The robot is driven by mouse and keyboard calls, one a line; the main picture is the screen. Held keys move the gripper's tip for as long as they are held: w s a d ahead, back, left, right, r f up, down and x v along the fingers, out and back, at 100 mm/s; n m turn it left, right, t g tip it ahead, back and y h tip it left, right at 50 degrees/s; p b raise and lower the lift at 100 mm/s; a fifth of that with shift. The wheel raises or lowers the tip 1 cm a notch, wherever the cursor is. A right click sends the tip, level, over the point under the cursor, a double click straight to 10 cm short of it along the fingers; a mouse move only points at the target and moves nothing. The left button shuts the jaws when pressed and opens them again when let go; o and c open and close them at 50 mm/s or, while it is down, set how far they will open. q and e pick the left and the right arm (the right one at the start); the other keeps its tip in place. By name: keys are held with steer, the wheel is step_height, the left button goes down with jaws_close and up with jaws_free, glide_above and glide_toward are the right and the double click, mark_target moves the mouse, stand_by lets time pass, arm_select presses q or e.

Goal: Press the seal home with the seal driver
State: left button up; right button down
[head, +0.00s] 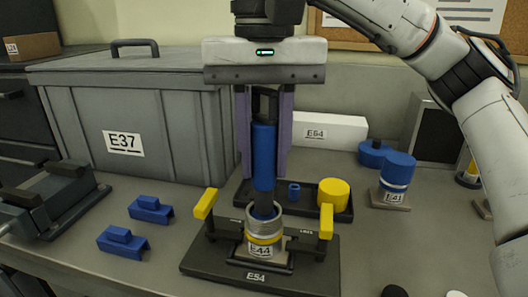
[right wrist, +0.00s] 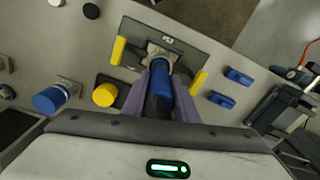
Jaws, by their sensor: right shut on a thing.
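My right gripper (head: 263,173) points straight down, its two purple fingers shut on the blue seal driver (head: 264,145). The driver stands upright, with its lower end inside the mouth of a grey threaded housing (head: 265,228) with a yellow band. The housing, labelled E44, sits in a dark fixture (head: 210,264) labelled E54, between two yellow-ended arms. The right wrist view also shows the driver (right wrist: 160,88) between the fingers, reaching down to the fixture (right wrist: 135,43). The seal is not discernible; the housing wall and driver hide the inside. My left gripper is not in view.
Behind the fixture, a dark tray (head: 343,214) carries a yellow cap (head: 333,193) and a small blue ring (head: 293,190). A blue-topped part (head: 397,172) stands right. Two blue blocks (head: 122,241) lie left, before a large grey bin (head: 170,130). The front right table is mostly clear.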

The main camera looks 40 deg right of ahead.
steer(key=shift+f, duration=0.3)
stand_by(0.4)
steer(key=c, duration=2.3)
jaws_free()
jaws_close()
steer(key=shift+f+p, duration=0.4)
steer(key=shift+p, duration=0.05)
steer(key=shift+f, duration=0.3)
